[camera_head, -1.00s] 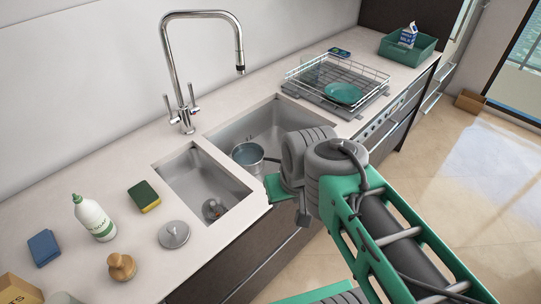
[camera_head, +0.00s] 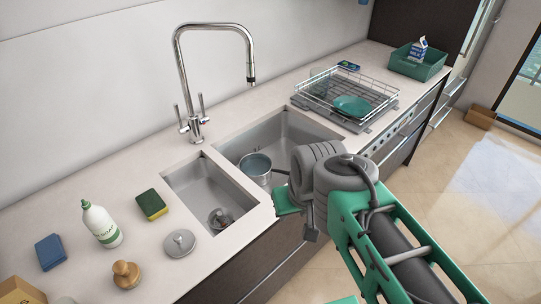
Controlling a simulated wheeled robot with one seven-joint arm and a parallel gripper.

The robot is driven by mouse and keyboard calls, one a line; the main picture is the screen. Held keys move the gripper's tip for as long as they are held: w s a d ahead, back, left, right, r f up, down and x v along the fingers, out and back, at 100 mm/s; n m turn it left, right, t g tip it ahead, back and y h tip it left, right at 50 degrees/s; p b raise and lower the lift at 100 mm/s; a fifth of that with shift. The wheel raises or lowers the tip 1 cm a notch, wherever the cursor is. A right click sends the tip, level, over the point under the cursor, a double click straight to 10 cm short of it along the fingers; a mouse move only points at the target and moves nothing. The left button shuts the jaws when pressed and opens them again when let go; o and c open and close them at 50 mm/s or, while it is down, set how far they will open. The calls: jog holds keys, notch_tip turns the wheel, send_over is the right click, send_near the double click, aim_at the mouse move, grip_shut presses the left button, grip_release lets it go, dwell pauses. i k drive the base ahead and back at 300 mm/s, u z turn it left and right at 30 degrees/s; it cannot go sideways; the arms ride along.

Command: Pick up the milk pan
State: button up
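The milk pan (camera_head: 256,172) is a small grey metal pan in the larger sink basin (camera_head: 284,132), near its front left corner. Its dark handle points right, toward my arm, and is partly hidden. My arm comes in from the lower right, and its grey wrist joints stand at the front edge of the sink. The green end of my gripper (camera_head: 287,200) shows just right of and below the pan, apart from it in the picture. The fingertips are not clear enough to tell whether they are open or shut.
The tall faucet (camera_head: 181,70) rises behind the sink. A smaller basin (camera_head: 203,188) with a drain part lies left. A dish rack (camera_head: 345,97) with a green plate stands right. A soap bottle (camera_head: 101,224), sponge (camera_head: 151,204) and metal lid (camera_head: 180,243) sit on the left counter.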

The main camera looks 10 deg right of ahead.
aim_at(258, 167)
jog(key=u, duration=4.25)
jog(key=k, duration=1.9)
jog(key=z, duration=0.55)
jog(key=i, duration=0.5)
jog(key=z, duration=0.1)
